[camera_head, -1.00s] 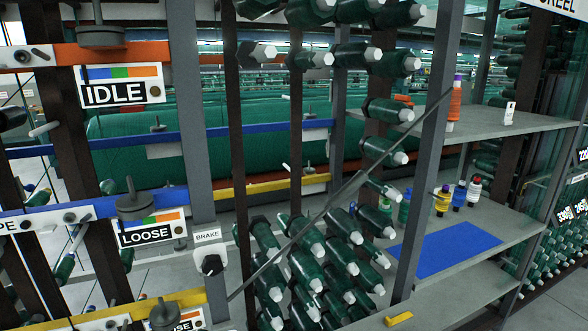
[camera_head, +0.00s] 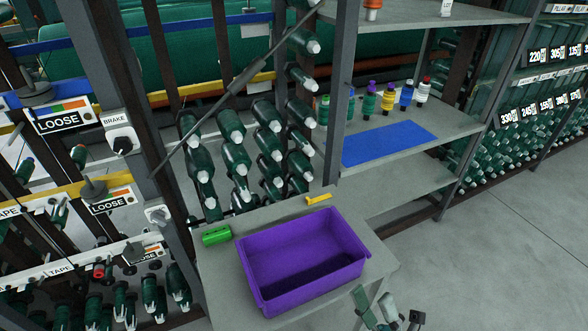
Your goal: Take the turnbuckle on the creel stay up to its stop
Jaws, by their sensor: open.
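The creel stay (camera_head: 194,134) is a thin dark rod that slants from lower left to upper right across the bobbin rack. A thicker grey section partway up it looks like the turnbuckle (camera_head: 248,76); its stop cannot be made out. My gripper (camera_head: 389,306) shows at the bottom edge, right of the purple bin. It is open and empty, well below and to the right of the stay, touching nothing that I can see. Most of my arm is out of view.
A purple bin (camera_head: 256,284), a green block (camera_head: 216,235) and a yellow piece (camera_head: 318,199) are on a grey table (camera_head: 215,275). Shelves hold a blue mat (camera_head: 388,143) and small bottles (camera_head: 388,98). A brake knob (camera_head: 122,145) is left of the stay. Floor is clear at right.

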